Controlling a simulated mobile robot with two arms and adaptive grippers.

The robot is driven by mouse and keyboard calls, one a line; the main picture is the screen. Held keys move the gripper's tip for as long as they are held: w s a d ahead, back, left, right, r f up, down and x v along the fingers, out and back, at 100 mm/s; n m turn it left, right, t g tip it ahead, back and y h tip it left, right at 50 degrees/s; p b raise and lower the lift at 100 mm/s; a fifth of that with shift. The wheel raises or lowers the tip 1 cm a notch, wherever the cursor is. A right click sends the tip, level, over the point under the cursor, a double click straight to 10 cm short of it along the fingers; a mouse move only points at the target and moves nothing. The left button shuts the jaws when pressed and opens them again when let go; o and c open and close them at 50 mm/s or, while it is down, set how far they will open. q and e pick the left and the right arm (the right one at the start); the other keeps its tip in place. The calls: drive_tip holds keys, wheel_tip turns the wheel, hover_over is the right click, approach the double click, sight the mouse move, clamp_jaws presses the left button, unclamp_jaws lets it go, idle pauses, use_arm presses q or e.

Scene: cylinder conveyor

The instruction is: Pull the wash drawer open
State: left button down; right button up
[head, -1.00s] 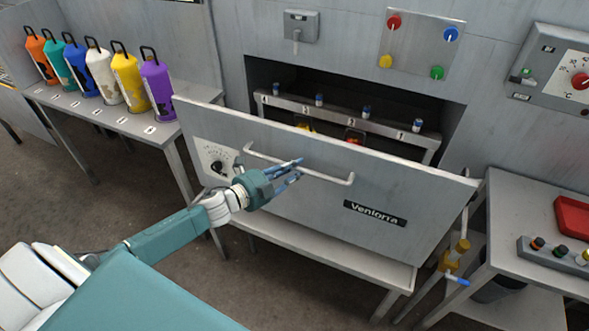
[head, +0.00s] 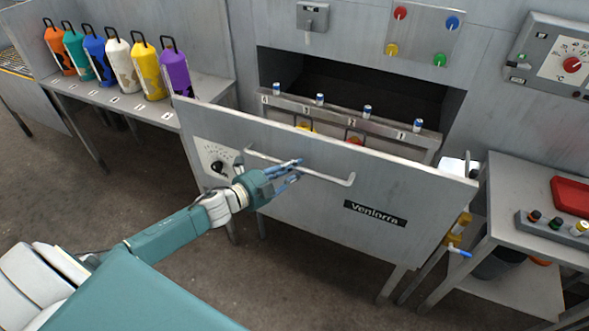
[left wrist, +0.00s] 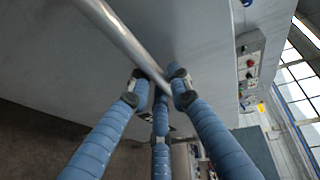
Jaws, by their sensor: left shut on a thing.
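The wash drawer (head: 395,190) is a grey front panel with a "Veniorra" label, standing out from the cabinet wall with its inside showing behind it. Its bar handle (head: 325,177) runs across the upper part of the panel. My left gripper (head: 290,171), with blue fingers, is shut on the handle's left part. In the left wrist view the handle (left wrist: 125,40) runs down between the fingers (left wrist: 160,92). My right gripper is not in view.
Behind the panel is a numbered rack (head: 350,118) with small blue-capped pieces. Coloured bottles (head: 113,65) stand on a table at the left. A side table (head: 510,190) with a red tray (head: 572,196) stands at the right. Colored knobs (head: 425,35) are on the wall.

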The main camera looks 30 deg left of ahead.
use_arm(q)
drive_tip(key=c, duration=1.6)
unclamp_jaws()
drive_tip(key=v, duration=1.2)
